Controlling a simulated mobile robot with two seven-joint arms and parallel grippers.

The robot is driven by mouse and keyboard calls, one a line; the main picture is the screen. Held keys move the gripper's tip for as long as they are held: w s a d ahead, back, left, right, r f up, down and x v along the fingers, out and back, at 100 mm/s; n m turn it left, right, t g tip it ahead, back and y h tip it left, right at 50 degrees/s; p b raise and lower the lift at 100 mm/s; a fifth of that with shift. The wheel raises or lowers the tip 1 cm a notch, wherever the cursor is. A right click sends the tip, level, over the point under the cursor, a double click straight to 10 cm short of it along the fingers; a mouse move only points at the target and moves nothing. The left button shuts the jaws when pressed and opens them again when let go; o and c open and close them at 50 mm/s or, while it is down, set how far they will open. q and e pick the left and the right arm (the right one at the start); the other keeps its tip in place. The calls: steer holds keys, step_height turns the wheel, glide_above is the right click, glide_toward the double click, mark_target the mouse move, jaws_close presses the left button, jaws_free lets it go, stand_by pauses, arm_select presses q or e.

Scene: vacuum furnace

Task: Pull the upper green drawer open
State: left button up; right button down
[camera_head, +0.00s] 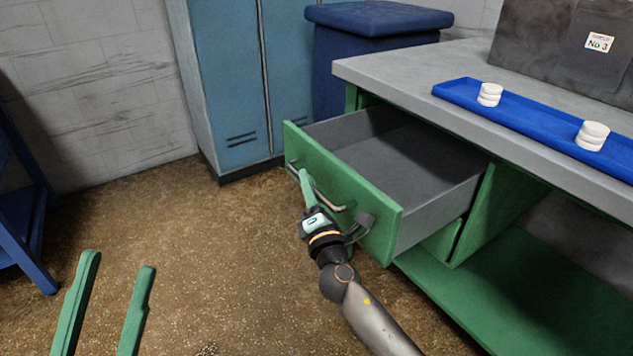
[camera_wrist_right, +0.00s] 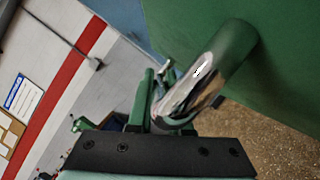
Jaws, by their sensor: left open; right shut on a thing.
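The upper green drawer (camera_head: 345,198) stands pulled well out from under the grey worktop, and its grey inside looks empty. Its metal bar handle (camera_head: 327,199) runs along the green front. My right gripper (camera_head: 305,180) is at the handle, shut on it near its left part. In the right wrist view the shiny handle (camera_wrist_right: 205,75) passes between the green fingers of my right gripper (camera_wrist_right: 152,105), close to the green drawer front (camera_wrist_right: 275,60). My left gripper (camera_head: 107,310) is open and empty over the floor at the lower left, away from the drawer.
The worktop (camera_head: 400,77) carries a blue tray (camera_head: 540,118) with white round pieces and a dark box (camera_head: 570,45). Blue lockers (camera_head: 225,80) and a blue container (camera_head: 375,60) stand behind. A green lower shelf (camera_head: 520,290) lies under the worktop.

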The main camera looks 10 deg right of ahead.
arm_select(q)
steer(key=shift+s+a+f, duration=0.15)
steer(key=shift+a, duration=0.3)
arm_select(e)
steer(key=shift+s+a, duration=0.3)
steer(key=shift+a, duration=0.55)
steer(key=shift+s+a, duration=0.3)
steer(key=shift+a, duration=0.55)
steer(key=c, duration=0.8)
jaws_free()
steer(key=shift+c, duration=0.2)
steer(key=v, duration=1.2)
steer(key=shift+s, duration=0.3)
steer(key=shift+f, duration=0.1)
